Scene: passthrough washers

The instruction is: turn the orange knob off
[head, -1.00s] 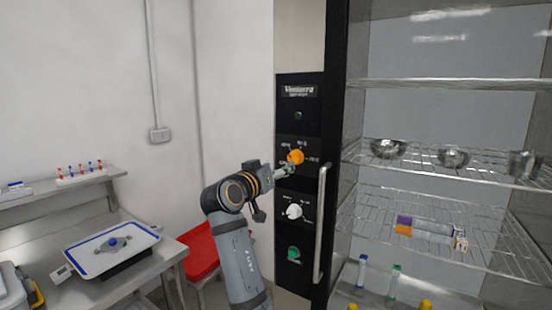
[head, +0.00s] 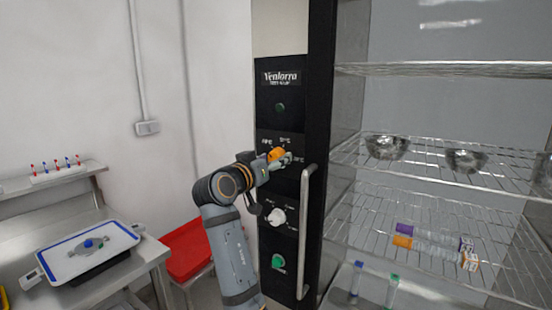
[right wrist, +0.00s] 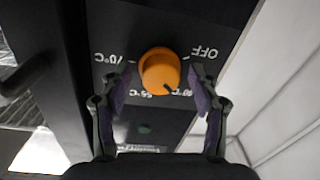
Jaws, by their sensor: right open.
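The orange knob (head: 276,154) sits on the black control panel (head: 281,122) of the cabinet, partly hidden by my gripper in the head view. In the right wrist view the orange knob (right wrist: 160,70) is upside down, with its dark pointer mark toward the lower right, near a temperature label and not at the OFF label (right wrist: 204,53). My right gripper (head: 284,161) is at the knob. In the right wrist view its two open fingers (right wrist: 158,92) stand one on each side of the knob's lower part, with gaps visible. My left gripper is not in view.
Below are a white knob (head: 277,217) and a green knob (head: 278,261). A vertical metal handle (head: 305,230) stands right of the panel. Wire shelves (head: 440,180) hold metal bowls and tubes.

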